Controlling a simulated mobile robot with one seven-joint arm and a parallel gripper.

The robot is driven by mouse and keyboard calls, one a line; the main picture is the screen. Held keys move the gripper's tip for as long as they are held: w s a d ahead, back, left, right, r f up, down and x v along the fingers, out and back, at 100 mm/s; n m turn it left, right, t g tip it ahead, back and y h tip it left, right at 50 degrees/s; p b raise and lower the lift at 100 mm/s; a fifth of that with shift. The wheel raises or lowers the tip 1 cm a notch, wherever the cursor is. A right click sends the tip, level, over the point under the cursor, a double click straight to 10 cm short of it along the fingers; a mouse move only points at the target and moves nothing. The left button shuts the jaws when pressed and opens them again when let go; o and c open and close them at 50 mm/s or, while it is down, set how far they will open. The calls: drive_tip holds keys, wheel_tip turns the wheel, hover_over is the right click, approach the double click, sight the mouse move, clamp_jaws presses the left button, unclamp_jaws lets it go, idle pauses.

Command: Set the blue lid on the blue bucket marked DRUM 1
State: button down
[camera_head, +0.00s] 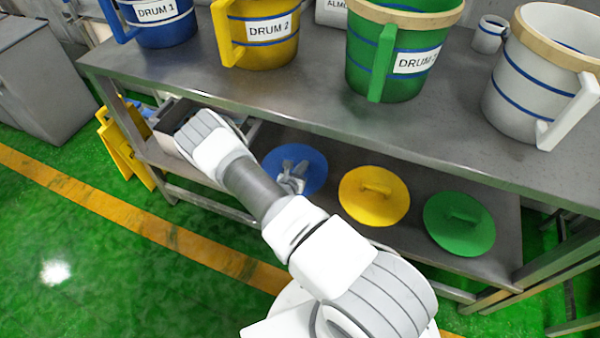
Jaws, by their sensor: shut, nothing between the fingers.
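The blue lid (313,163) lies flat on the lower shelf, at the left of the row of lids. My gripper (291,184) shows as grey fingers in front of the lid's middle. It is shut with nothing held, and the lid's handle is hidden or hard to make out behind it. I cannot tell whether the fingers touch the lid. The blue bucket marked DRUM 1 (168,33) stands upright on the upper tabletop at the far left. Its top is cut off by the picture's edge, so its opening is not visible.
A yellow lid (374,210) and a green lid (459,237) lie to the right on the lower shelf (330,212). The tabletop (310,100) overhangs them. Yellow (267,50), green (415,78) and white (530,90) buckets stand above. A grey box (172,120) is at left.

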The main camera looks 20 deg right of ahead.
drive_tip(key=shift+f, duration=0.35)
drive_tip(key=s+a+p, duration=0.2)
drive_tip(key=s+a, duration=0.5)
drive_tip(key=shift+s+a+f+p, duration=0.15)
drive_tip(key=shift+s+a+p, duration=0.15)
drive_tip(key=shift+s+p, duration=0.1)
drive_tip(key=shift+w+r+p, duration=0.1)
drive_tip(key=shift+r+p, duration=0.5)
drive_tip(key=shift+r, duration=0.2)
drive_tip(key=shift+a, duration=0.1)
drive_tip(key=s+a+p, duration=0.1)
drive_tip(key=s+a, duration=0.7)
drive_tip(key=shift+s+a, duration=0.15)
drive_tip(key=shift+s, duration=0.1)
